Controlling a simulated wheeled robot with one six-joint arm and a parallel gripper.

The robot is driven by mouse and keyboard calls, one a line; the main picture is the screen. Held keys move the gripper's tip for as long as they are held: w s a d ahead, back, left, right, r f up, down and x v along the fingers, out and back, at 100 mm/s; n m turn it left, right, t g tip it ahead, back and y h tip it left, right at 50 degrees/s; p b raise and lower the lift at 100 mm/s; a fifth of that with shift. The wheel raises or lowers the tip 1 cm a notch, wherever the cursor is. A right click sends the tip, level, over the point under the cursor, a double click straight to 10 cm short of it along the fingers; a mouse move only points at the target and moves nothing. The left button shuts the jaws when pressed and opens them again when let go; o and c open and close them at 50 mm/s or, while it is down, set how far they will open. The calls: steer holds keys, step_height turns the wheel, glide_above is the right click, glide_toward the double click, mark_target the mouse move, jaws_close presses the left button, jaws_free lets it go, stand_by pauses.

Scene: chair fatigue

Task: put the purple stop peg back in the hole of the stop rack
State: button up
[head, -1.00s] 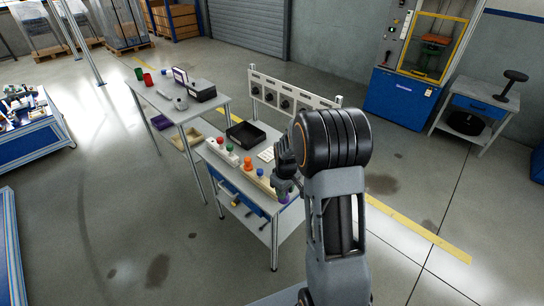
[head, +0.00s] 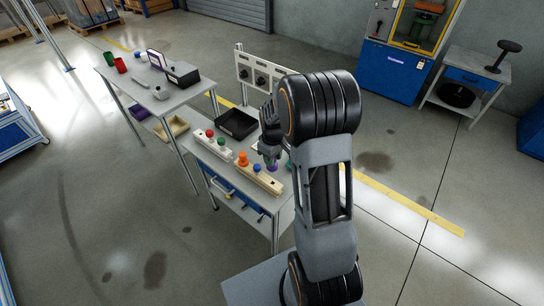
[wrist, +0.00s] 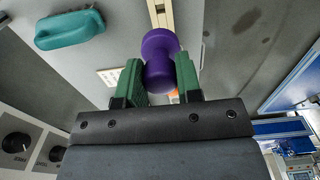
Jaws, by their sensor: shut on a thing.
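The purple stop peg (wrist: 160,58) is held between the two green fingers of my gripper (wrist: 159,80) in the wrist view. It shows in the head view as a small purple spot (head: 271,168) below my gripper (head: 270,157). The cream stop rack (head: 268,184) lies on the workbench with an orange peg (head: 243,159) and a blue peg (head: 257,168) standing in it. In the wrist view part of the rack (wrist: 168,16) shows beyond the peg, with a dark round spot that looks like a hole. I cannot tell the peg's height above the rack.
A panel with black knobs (head: 262,75) rises behind. A teal object (wrist: 68,30) and a white card (wrist: 110,77) lie near my gripper.

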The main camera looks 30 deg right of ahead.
steer(key=shift+s+f, duration=0.1)
steer(key=shift+f, duration=0.05)
steer(key=shift+f+b, duration=2.2)
steer(key=shift+f, duration=0.55)
steer(key=shift+f+b, duration=1.55)
steer(key=shift+f, duration=0.5)
steer(key=o, duration=1)
steer(key=shift+c, duration=0.2)
step_height(320, 180, up, 14)
steer(key=shift+f+p, duration=0.1)
steer(key=shift+p, duration=0.25)
